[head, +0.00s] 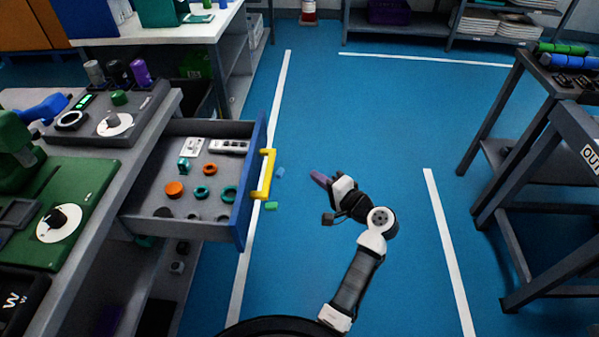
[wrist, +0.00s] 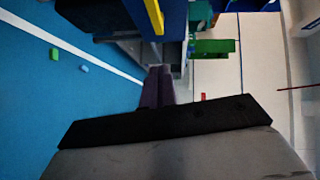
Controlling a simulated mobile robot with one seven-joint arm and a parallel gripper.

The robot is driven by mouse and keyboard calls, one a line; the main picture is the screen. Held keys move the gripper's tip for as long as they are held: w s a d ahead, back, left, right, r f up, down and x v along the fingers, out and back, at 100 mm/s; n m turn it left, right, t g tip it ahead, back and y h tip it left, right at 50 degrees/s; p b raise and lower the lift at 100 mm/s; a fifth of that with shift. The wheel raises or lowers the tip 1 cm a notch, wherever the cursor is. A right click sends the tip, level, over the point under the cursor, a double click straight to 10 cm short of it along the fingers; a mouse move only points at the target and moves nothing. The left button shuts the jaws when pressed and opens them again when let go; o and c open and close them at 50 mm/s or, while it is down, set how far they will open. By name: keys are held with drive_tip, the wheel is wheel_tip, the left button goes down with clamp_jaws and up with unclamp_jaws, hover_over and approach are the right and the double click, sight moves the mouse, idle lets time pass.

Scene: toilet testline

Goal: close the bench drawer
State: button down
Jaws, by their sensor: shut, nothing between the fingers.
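The bench drawer (head: 243,190) stands pulled out from the grey bench at the left, with its inside showing. It has a blue front and a yellow handle (head: 264,174). Inside it lie orange and teal rings, dark round parts and white pieces. My gripper (head: 320,179) is shut and empty, with purple fingers, to the right of the handle and apart from it. In the wrist view the shut fingers (wrist: 158,86) point toward the bench. There the yellow handle (wrist: 154,16) shows at the top edge, beside the blue drawer front (wrist: 173,18).
Small blocks, one green (head: 271,206) and one blue (head: 280,172), lie on the blue floor by the drawer. The bench top (head: 155,125) carries devices with knobs. A dark table (head: 560,145) stands at the right. The floor between is mostly clear.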

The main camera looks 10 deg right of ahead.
drive_tip(key=s+a+p+x, duration=0.1)
drive_tip(key=a+p+x, duration=0.1)
drive_tip(key=x, duration=1)
drive_tip(key=shift+a+f+p, duration=0.15)
drive_tip(key=shift+a+p, duration=0.15)
drive_tip(key=shift+p, duration=0.05)
drive_tip(key=shift+s+a, duration=0.1)
drive_tip(key=shift+s, duration=0.05)
